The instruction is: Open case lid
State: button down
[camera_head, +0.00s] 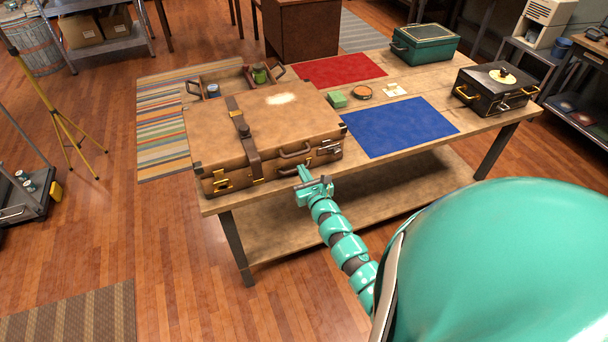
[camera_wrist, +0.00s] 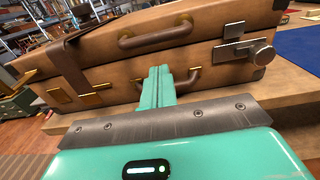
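The case is a large brown suitcase (camera_head: 215,130) lying flat on the near left part of the wooden table (camera_head: 395,143). Its lid is down, with a dark strap (camera_head: 246,138) across it. In the wrist view the case front (camera_wrist: 115,62) shows an upper handle (camera_wrist: 155,36), a lower handle (camera_wrist: 193,80), a silver latch (camera_wrist: 243,50) at the right and gold latch parts (camera_wrist: 60,96) at the left. My gripper (camera_head: 304,172) is just in front of the case.
Behind the case is an open wooden tray (camera_head: 225,77) with jars. Red (camera_head: 335,70) and blue (camera_head: 400,125) mats, a green box (camera_head: 425,44) and a black box (camera_head: 497,88) share the table. A tripod (camera_head: 60,110) stands on the floor at left.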

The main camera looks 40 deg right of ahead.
aim_at(293, 149)
jog(key=shift+w+d, duration=0.1)
jog(key=shift+w, duration=0.5)
jog(key=shift+b+x, duration=0.7)
jog(key=shift+x, duration=0.65)
jog(key=shift+w+d, duration=0.1)
jog(key=shift+w, duration=0.6)
jog(key=shift+w+b, duration=0.1)
jog(key=shift+b, duration=0.2)
jog(key=shift+s, duration=0.4)
jog(key=shift+r, duration=0.1)
jog(key=shift+r+p, duration=0.75)
jog(key=shift+r, duration=0.5)
